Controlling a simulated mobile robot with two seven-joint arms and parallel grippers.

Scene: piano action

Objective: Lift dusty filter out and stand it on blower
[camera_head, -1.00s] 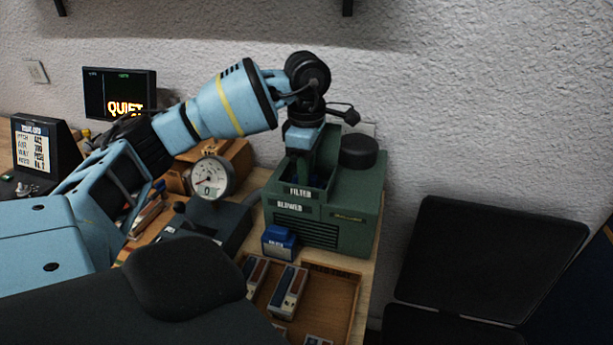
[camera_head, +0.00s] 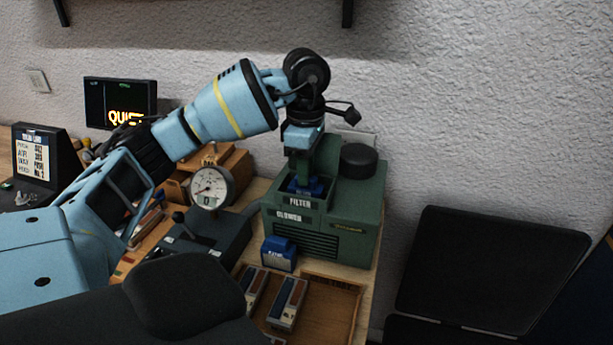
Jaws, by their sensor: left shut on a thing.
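The green blower (camera_head: 340,213) stands on the bench against the wall, with a FILTER slot in its top left and a BLOWER label on its front. A blue filter (camera_head: 305,188) shows at the slot, its lower part hidden by the slot's front wall. My left gripper (camera_head: 304,178) points down into the slot and is shut on this filter; its fingertips are partly hidden. A second blue block (camera_head: 279,253) with a small white label I cannot read sits on the bench in front of the blower. My right gripper is out of view.
A round black cap (camera_head: 359,160) sits on the blower's top right. A gauge (camera_head: 211,187) and a dark lever box (camera_head: 208,237) stand left of the blower. A wooden tray (camera_head: 333,312) with labelled blocks lies in front. A dark panel (camera_head: 490,265) stands at right.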

